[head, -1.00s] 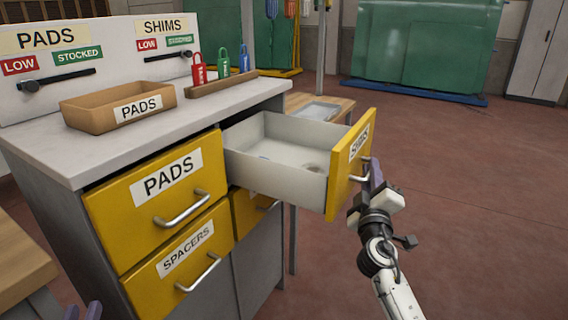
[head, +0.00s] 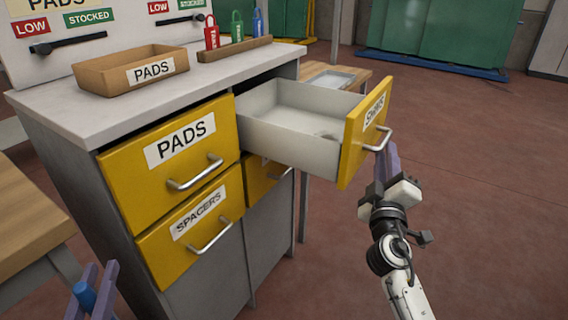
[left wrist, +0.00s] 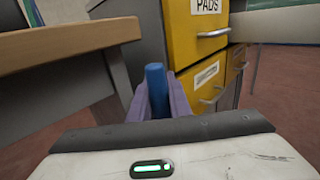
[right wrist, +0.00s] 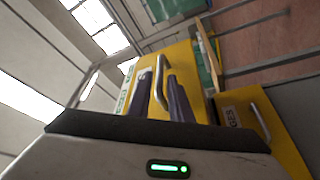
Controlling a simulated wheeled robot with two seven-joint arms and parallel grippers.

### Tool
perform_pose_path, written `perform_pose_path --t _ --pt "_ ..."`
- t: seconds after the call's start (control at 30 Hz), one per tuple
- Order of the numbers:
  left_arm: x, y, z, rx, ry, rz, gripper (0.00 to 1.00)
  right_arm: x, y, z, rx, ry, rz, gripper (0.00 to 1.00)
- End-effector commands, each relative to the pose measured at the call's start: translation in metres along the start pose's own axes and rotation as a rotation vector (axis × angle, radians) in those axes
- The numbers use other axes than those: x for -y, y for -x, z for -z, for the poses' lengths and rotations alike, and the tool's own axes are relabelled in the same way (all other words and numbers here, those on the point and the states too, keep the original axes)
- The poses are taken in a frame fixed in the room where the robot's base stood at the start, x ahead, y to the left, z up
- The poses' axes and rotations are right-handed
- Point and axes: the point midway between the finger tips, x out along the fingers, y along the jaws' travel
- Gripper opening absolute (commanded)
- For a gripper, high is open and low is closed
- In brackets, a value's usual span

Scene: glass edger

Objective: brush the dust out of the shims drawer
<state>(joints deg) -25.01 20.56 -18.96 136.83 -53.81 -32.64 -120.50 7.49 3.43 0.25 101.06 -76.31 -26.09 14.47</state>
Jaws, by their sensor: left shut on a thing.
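The shims drawer (head: 290,119) is pulled out at the right of the cabinet, with a pale interior and a yellow front. A small greyish patch (head: 327,136) shows on its floor near the front. My right gripper (head: 384,162) is at the drawer's front handle (head: 376,141); in the right wrist view its fingers (right wrist: 161,98) stand apart on either side of the handle (right wrist: 160,75). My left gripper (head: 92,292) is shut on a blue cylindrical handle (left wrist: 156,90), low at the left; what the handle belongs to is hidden.
The cabinet top (head: 125,108) carries a PADS tray (head: 118,80) and a rack of padlocks (head: 235,48). The PADS drawer (head: 170,150) and SPACERS drawer (head: 192,222) are shut. A wooden table (head: 30,225) stands at the left, close to my left gripper. The floor at right is clear.

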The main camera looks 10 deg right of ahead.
Motion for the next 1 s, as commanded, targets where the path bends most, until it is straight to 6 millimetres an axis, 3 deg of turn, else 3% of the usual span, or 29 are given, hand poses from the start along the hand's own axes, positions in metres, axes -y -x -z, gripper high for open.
perform_pose_path --t 0.1,0.33,1.0 --pt "0.0 0.0 0.005 0.001 0.0 0.0 0.0 0.003 0.027 -0.001 0.001 0.0 0.002 0.18" --pt "0.0 0.0 0.01 0.001 0.0 0.0 0.0 0.001 0.057 -0.001 0.0 0.001 0.001 0.18" --pt "0.0 0.0 0.01 0.001 0.0 0.0 0.0 0.002 0.064 -0.001 0.001 -0.003 0.007 0.18"
